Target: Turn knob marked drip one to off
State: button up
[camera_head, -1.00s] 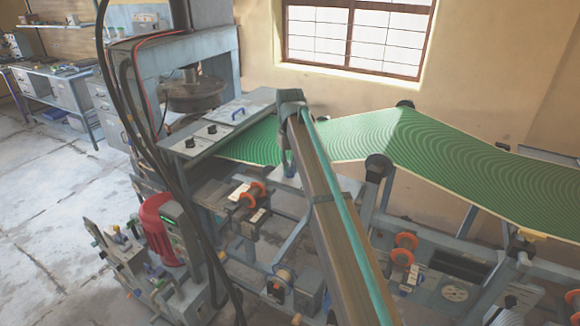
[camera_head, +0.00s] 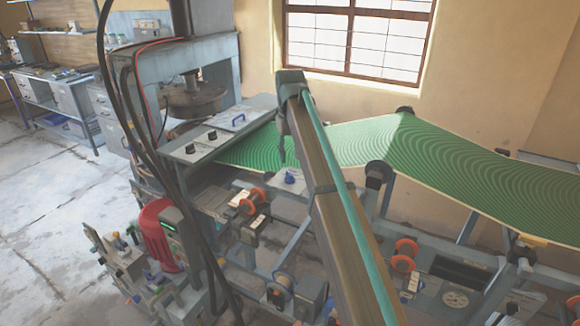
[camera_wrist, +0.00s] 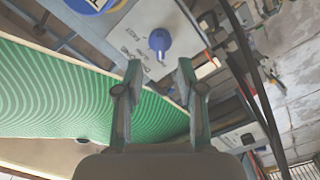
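A blue knob (camera_wrist: 160,40) with a pale pointer sits on a light grey panel (camera_wrist: 126,32) in the wrist view. The panel has dark markings too small to read, so I cannot tell whether it says drip one or where off is. A blue knob on a small panel also shows in the head view (camera_head: 291,177), below the arm's end. My gripper (camera_wrist: 159,68) is open and empty, with its two fingers apart. In the wrist picture the knob appears just beyond the gap between the fingertips; no contact is seen. The gripper (camera_head: 283,160) is small and dark in the head view.
A green patterned sheet (camera_head: 430,155) runs right of the arm and lies close beside the fingers in the wrist view. Another panel (camera_head: 205,150) with black knobs and a blue handle (camera_head: 238,119) stands left. Dark cables (camera_head: 130,130) hang at the left.

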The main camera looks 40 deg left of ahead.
aim_at(290, 173)
notch_tip(290, 173, up, 5)
jog(key=shift+r, duration=0.1)
dwell(0.5)
